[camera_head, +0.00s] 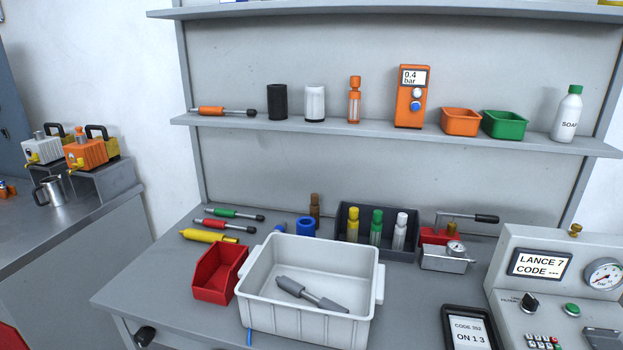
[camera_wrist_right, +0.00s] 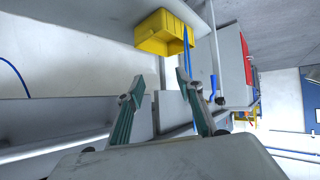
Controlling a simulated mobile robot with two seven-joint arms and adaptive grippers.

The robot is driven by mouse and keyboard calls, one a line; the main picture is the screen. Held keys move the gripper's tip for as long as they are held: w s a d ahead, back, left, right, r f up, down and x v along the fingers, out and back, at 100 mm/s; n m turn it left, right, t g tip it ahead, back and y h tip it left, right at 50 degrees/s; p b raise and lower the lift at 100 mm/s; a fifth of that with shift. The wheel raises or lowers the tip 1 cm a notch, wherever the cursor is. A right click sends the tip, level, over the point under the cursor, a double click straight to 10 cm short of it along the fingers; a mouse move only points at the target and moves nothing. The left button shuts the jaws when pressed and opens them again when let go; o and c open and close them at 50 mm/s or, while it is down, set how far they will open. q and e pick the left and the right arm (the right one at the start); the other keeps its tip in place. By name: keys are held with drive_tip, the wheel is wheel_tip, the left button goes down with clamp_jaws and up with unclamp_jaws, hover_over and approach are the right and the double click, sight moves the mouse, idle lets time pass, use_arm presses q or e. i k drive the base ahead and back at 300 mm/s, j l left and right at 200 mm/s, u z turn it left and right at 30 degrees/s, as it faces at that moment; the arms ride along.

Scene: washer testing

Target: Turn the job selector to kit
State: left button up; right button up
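A light grey console (camera_head: 500,270) stands at the right end of the bench. Its screen (camera_head: 540,264) reads "LANCE 7" and "CODE ---". A black rotary knob (camera_head: 529,302) sits on its sloped front, with small lettering to its left; it looks like the job selector, but the lettering and exact pointer direction are too small to read surely. My right gripper (camera_wrist_right: 160,78) shows only in the right wrist view, its two fingers apart with nothing between them. The console is not recognisable in that view. My left gripper is in neither view.
Beside the knob are a green button (camera_head: 572,310), a keypad (camera_head: 541,342) and a pressure gauge (camera_head: 604,274). A dark tablet (camera_head: 449,313) lies left of the console. A white tub (camera_head: 300,325) stands mid-bench. The right wrist view shows a yellow bin (camera_wrist_right: 152,38).

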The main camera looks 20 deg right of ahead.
sight(530, 304)
drive_tip(key=z, duration=2.15)
drive_tip(key=i+l+u, duration=0.15)
drive_tip(key=l, duration=0.4)
drive_tip(key=l+u, duration=0.15)
drive_tip(key=l, duration=0.4)
